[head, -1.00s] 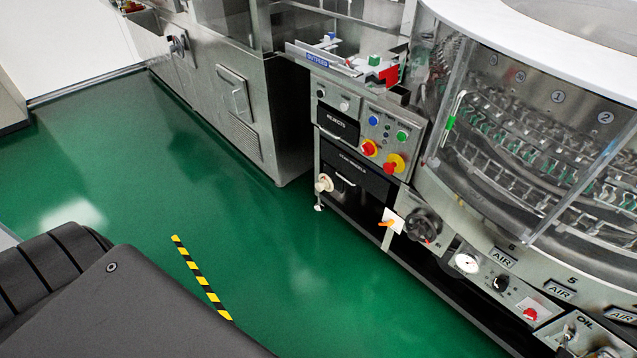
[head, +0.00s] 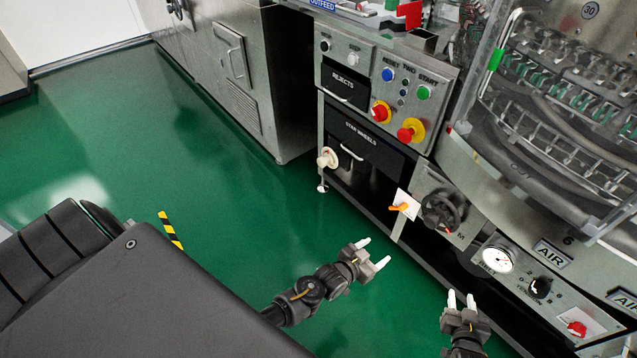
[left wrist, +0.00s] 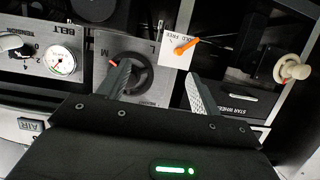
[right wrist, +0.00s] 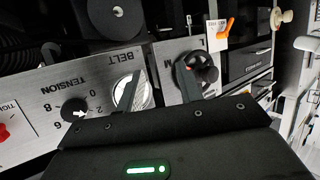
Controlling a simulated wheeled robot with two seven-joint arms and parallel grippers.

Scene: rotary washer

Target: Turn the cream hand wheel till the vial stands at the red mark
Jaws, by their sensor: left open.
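The cream hand wheel (head: 328,158) sticks out from the front of the cabinet, left of the STAR WHEELS drawer. It also shows at the right of the left wrist view (left wrist: 291,69) and at the top right of the right wrist view (right wrist: 285,15). My left gripper (head: 372,252) is open and empty, in front of the cabinet, right of and nearer than the wheel. My right gripper (head: 461,300) is open and empty, further right. Neither touches anything. I cannot pick out the task's vial or red mark among the glassware behind the clear guard.
An orange lever (head: 402,207) on a white plate and a black hand wheel (head: 441,210) are on the panel right of the cream wheel. Red stop knobs (head: 380,112) and buttons sit above. A pressure gauge (head: 497,259) is further right.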

